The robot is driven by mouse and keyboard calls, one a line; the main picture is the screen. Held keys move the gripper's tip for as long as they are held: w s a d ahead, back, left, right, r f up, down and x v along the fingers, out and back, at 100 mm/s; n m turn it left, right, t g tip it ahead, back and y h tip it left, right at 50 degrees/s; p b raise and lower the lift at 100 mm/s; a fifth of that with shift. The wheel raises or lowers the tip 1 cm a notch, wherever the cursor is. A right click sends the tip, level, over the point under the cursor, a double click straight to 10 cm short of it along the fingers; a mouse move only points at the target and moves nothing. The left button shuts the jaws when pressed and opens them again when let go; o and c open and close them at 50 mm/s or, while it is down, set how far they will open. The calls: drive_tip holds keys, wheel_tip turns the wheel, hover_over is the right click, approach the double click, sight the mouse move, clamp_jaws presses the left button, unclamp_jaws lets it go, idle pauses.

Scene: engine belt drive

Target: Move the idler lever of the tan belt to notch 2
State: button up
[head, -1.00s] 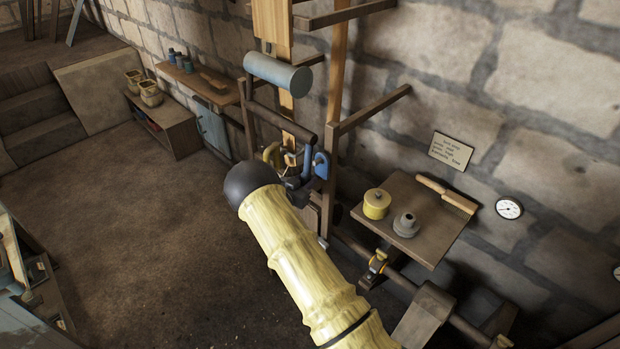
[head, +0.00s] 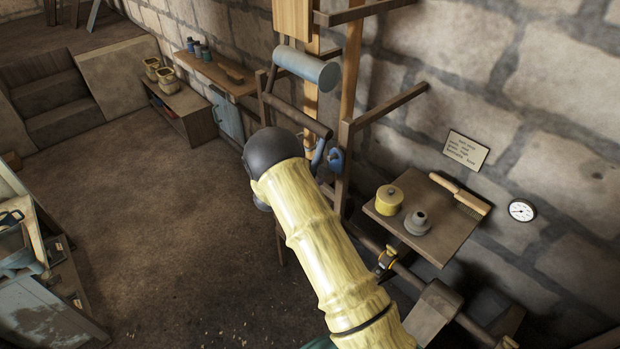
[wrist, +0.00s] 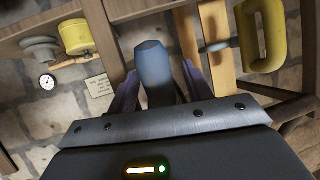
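In the wrist view my gripper (wrist: 160,88) has its two purple fingers apart, one on each side of a blue handle (wrist: 154,64). I cannot tell whether either finger touches it. A yellow loop handle (wrist: 272,38) stands to the right, outside the fingers. A tan upright strip, perhaps the tan belt (wrist: 219,45), runs behind. My fingers and any notches are hidden there.
A grey-blue roller (head: 307,68) and a dark crossbar (head: 297,116) sit above the levers. Wooden posts (head: 350,100) and rails stand close by. A shelf (head: 433,240) at right holds a yellow pot (head: 389,199), a grey part (head: 417,222) and a brush (head: 460,193). The floor at left is open.

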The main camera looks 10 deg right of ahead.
drive_tip(key=shift+s+a+r+b, duration=0.1)
drive_tip(key=shift+s+a+b, duration=0.2)
drive_tip(key=shift+a, duration=0.05)
drive_tip(key=b+v, duration=0.5)
drive_tip(key=v, duration=1.1)
drive_tip(key=shift+r, duration=0.25)
